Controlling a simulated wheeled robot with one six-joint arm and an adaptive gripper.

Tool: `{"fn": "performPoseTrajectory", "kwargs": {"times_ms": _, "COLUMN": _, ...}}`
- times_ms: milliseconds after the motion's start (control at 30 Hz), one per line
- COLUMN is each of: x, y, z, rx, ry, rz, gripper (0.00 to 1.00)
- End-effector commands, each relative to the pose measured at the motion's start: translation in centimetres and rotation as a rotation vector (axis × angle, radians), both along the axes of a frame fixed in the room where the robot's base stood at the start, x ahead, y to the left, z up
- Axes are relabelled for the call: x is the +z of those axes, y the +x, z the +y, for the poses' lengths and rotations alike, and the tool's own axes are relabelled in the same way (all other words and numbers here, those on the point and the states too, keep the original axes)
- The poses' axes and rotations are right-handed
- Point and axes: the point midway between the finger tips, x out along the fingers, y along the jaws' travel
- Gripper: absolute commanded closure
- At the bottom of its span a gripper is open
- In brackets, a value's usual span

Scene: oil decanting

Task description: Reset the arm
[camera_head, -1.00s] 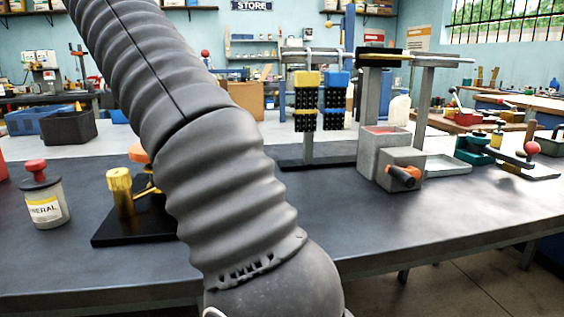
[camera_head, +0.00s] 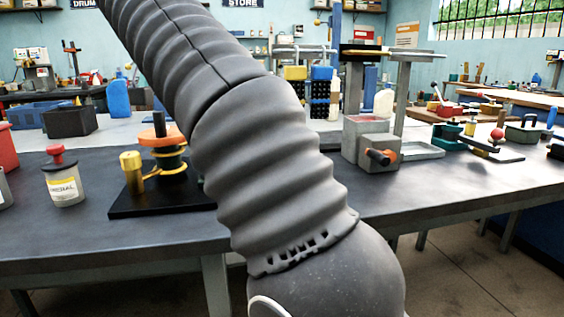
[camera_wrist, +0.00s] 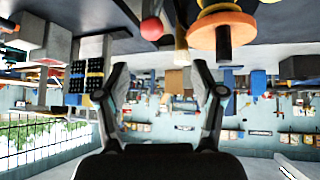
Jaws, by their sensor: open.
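My arm (camera_head: 275,165), in a dark ribbed sleeve, crosses the head view from the upper left to the bottom middle. My gripper is out of the head view. In the upside-down wrist view my gripper (camera_wrist: 160,76) has its two fingers wide apart, with nothing between them. An orange disc on a dark post (camera_wrist: 222,32) and a red ball (camera_wrist: 152,28) show beyond the fingers, apart from them.
The dark workbench (camera_head: 100,222) holds a can with a red knob (camera_head: 64,183), a brass cylinder (camera_head: 132,173), an orange-topped stand (camera_head: 161,138) and a grey block with an orange-and-black knob (camera_head: 378,156). Open floor (camera_head: 480,262) lies at the lower right.

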Motion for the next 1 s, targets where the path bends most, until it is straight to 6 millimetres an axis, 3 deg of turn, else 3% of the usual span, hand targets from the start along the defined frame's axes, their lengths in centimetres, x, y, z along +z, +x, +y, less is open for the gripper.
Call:
{"fn": "performPoseTrajectory", "kwargs": {"times_ms": 267, "x": -1.6, "y": 0.4, "z": -6.5, "rx": 0.028, "ry": -0.04, "rz": 0.046, "gripper": 0.32}}
{"fn": "performPoseTrajectory", "kwargs": {"times_ms": 467, "x": -4.9, "y": -1.0, "z": -13.5, "rx": 0.061, "ry": -0.064, "rz": 0.103, "gripper": 0.32}}
{"fn": "performPoseTrajectory", "kwargs": {"times_ms": 767, "x": -12.7, "y": -6.2, "z": -22.8, "rx": 0.089, "ry": -0.059, "rz": 0.182, "gripper": 0.32}}
{"fn": "performPoseTrajectory", "kwargs": {"times_ms": 1000, "x": -20.9, "y": -12.5, "z": -28.4, "rx": 0.086, "ry": -0.023, "rz": 0.227, "gripper": 0.32}}
